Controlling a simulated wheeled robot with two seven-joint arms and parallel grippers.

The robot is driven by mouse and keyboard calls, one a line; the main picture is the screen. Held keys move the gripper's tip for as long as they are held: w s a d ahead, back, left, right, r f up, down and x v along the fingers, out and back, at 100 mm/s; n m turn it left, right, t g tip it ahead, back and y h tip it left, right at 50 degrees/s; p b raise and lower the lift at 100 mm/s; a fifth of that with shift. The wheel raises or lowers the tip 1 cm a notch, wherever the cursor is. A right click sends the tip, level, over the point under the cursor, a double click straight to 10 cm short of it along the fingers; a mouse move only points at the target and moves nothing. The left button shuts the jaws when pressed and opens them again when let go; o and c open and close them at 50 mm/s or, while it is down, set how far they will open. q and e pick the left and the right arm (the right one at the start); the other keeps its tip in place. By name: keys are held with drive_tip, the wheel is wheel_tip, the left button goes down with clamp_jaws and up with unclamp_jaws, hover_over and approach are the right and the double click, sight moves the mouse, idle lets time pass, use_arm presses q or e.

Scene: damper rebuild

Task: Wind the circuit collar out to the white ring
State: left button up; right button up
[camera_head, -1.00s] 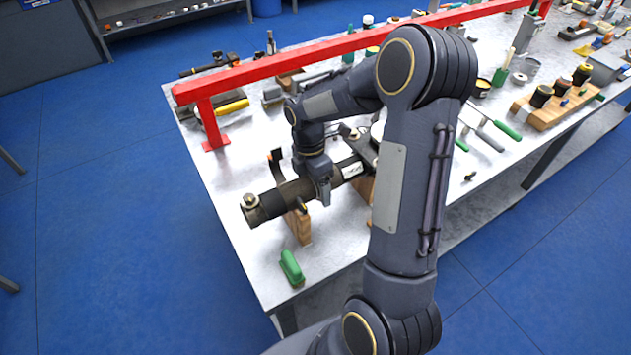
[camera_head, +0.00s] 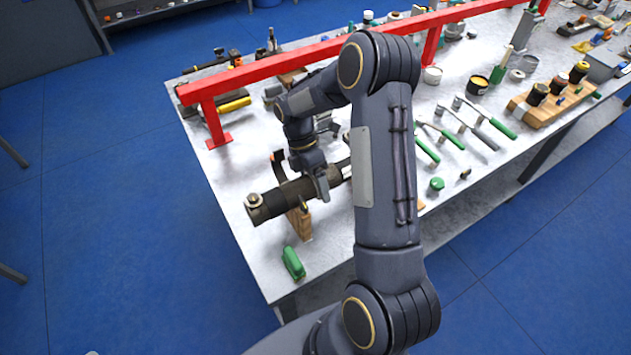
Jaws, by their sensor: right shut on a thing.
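A dark cylindrical damper (camera_head: 275,203) lies at the near left end of the bench, with a brass-coloured fitting at its left end. My right gripper (camera_head: 323,192) reaches down over the damper's middle and is shut on it, at what looks like the circuit collar. The collar itself is mostly hidden by the fingers and wrist. A white patch (camera_head: 346,172) shows just right of the gripper; I cannot tell whether it is the white ring or a label. My upper arm hides the damper's right end. My left gripper is not in view.
A wooden support block (camera_head: 301,222) stands under the damper. A red rail (camera_head: 300,61) runs above the bench behind my wrist. A green object (camera_head: 293,263) lies near the front edge. Green-handled tools (camera_head: 470,122) lie to the right.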

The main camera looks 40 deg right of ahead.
idle(0.4)
drive_tip(key=shift+g, duration=0.8)
drive_tip(key=o, duration=1.1)
drive_tip(key=shift+o, duration=0.2)
drive_tip(key=shift+s+f, duration=0.1)
drive_tip(key=shift+f, duration=0.15)
drive_tip(key=b+v, duration=0.2)
drive_tip(key=v, duration=0.5)
wheel_tip(320, 180, up, 9)
drive_tip(key=p, duration=0.2)
drive_tip(key=shift+w, duration=0.3)
drive_tip(key=shift+d+r, duration=0.1)
